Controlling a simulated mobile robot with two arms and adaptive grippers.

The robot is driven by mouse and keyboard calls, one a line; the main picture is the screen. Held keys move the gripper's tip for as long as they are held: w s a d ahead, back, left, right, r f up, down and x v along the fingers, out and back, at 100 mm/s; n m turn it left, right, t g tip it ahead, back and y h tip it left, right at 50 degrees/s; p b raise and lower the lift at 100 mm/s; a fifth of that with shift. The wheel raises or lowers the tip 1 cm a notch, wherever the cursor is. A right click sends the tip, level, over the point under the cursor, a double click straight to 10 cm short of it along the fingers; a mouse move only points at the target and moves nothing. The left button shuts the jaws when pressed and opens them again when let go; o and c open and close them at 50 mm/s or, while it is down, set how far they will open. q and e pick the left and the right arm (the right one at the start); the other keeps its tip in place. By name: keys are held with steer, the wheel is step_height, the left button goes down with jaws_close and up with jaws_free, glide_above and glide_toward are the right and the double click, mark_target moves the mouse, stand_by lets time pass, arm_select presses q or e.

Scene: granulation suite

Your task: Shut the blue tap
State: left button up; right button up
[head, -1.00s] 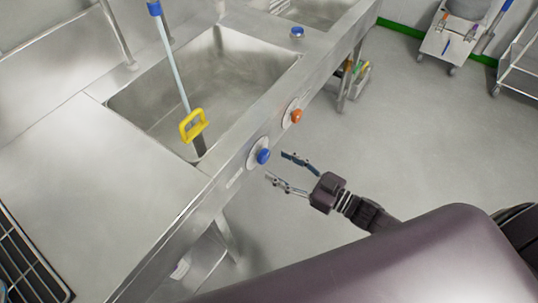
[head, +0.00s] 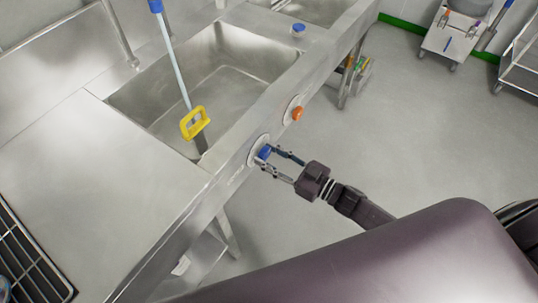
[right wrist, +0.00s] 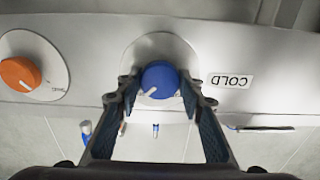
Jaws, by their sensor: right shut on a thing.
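The blue tap (head: 264,152) is a round knob on a pale disc on the front panel of the steel sink unit. In the right wrist view the blue tap (right wrist: 160,80) has a white pointer mark near its lower left edge, and a COLD label is beside it. My right gripper (head: 270,158) is at the knob with one finger on each side, shut on it. In the right wrist view the fingers of my right gripper (right wrist: 160,92) flank the knob. My left gripper is not in view.
An orange knob (head: 296,113) sits on the same panel, also seen in the right wrist view (right wrist: 20,74). A wheeled cart (head: 447,38) is at the back right.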

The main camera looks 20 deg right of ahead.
steer(key=shift+n, duration=0.4)
steer(key=shift+c, duration=0.6)
steer(key=n+b, duration=0.1)
steer(key=n, duration=0.2)
steer(key=shift+n, duration=0.4)
steer(key=n+b, duration=0.1)
steer(key=n, duration=0.3)
steer(key=shift+n, duration=0.3)
steer(key=n+b, duration=0.1)
steer(key=n, duration=0.3)
steer(key=shift+f, duration=0.1)
steer(key=n+b, duration=0.2)
steer(key=n, duration=0.2)
steer(key=shift+n, duration=0.3)
steer(key=o, duration=1.2)
steer(key=shift+c, duration=0.2)
